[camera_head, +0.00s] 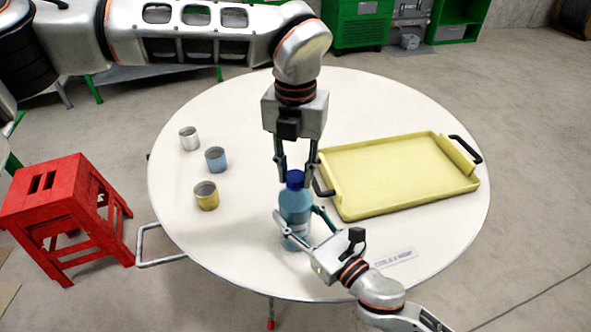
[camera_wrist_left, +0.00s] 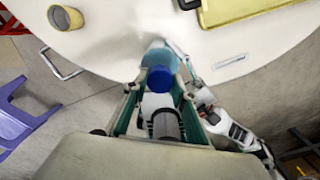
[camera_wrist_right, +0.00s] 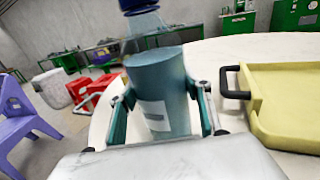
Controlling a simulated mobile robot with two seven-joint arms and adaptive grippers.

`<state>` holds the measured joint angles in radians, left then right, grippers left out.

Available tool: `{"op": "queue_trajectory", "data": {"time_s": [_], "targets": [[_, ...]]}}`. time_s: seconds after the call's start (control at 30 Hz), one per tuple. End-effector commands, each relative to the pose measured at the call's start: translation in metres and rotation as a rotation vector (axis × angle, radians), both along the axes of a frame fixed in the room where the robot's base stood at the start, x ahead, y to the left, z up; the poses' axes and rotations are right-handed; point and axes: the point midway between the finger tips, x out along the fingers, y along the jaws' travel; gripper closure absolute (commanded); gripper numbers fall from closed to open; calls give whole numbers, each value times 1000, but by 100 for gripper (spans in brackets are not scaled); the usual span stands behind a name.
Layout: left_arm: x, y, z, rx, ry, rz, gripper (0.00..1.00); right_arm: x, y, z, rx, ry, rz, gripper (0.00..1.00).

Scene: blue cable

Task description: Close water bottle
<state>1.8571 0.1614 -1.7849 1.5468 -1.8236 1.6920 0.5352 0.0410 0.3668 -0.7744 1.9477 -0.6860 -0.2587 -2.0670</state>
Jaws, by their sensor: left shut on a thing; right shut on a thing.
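A blue water bottle (camera_head: 295,207) with a label stands on the round white table. A dark blue cap (camera_head: 295,179) is at its top; whether it is fully seated on the neck cannot be told. My left gripper (camera_head: 297,172) reaches down from above with its fingers on both sides of the cap, shut on it. The left wrist view shows the cap (camera_wrist_left: 160,79) between the fingers. My right gripper (camera_head: 299,225) comes from the front right and is shut on the bottle's body. The right wrist view shows the body (camera_wrist_right: 160,95) between its fingers, with the cap (camera_wrist_right: 138,6) cut off at the top.
A yellow tray (camera_head: 395,176) with black handles lies to the right of the bottle. Three cups, silver (camera_head: 189,138), blue (camera_head: 216,159) and yellow (camera_head: 206,195), stand to the left. A red stool (camera_head: 62,205) is beside the table (camera_head: 240,100). A small label strip (camera_head: 395,258) lies near the front edge.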

Motion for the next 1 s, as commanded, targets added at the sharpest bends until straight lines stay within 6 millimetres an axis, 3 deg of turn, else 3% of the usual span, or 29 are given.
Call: {"op": "queue_trajectory", "data": {"time_s": [0.3,0.47,0.5,0.53,1.0], "targets": [[0,0,0,1,0,-546,100,0,0,0,1,1,0,100],[0,0,0,0,0,-543,100,0,0,0,1,1,0,100],[0,0,0,0,0,-543,63,0,0,0,1,1,0,100],[0,0,0,0,0,-542,57,0,0,0,1,1,0,100],[1,0,8,0,-2,-541,57,0,0,0,0,0,0,100]]}}
